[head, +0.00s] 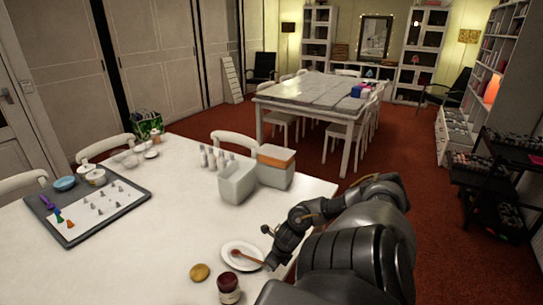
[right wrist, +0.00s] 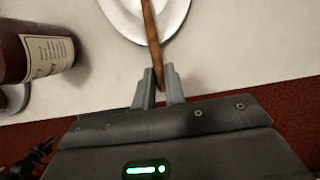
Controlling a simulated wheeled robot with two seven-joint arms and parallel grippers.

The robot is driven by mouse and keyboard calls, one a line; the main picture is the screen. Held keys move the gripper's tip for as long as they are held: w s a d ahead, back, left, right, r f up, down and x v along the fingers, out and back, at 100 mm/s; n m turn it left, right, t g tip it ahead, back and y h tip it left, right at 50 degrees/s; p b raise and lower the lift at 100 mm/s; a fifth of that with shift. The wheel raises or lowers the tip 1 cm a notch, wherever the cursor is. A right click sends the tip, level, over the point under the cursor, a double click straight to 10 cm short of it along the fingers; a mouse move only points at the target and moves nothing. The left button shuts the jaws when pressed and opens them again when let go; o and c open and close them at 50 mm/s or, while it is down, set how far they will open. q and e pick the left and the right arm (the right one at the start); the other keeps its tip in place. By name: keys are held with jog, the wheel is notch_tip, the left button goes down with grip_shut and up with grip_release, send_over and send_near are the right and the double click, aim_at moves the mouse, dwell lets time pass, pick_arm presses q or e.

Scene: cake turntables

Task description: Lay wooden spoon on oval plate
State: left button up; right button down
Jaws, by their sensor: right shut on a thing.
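The white oval plate (head: 246,245) lies near the front of the white table; part of it shows at the top of the right wrist view (right wrist: 178,16). The brown wooden spoon (head: 247,257) has its bowl end over the plate and its handle running right to my right gripper (head: 270,263). In the right wrist view the handle (right wrist: 152,38) passes between the fingers of my right gripper (right wrist: 159,75), which is shut on it. I cannot tell whether the spoon touches the plate. My left gripper is not in view.
A dark red labelled jar (head: 229,288) and a round tan item (head: 200,272) stand close to the plate. A white bin (head: 237,184) and an orange-topped box (head: 275,166) are behind it. A grey tray (head: 130,203) with small pieces lies left. The table's middle is clear.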

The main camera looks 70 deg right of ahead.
jog(key=c, duration=1.4)
grip_release()
jog(key=shift+s, duration=0.1)
jog(key=shift+r, duration=0.3)
jog(key=p+v, duration=0.5)
jog(key=v, duration=0.5)
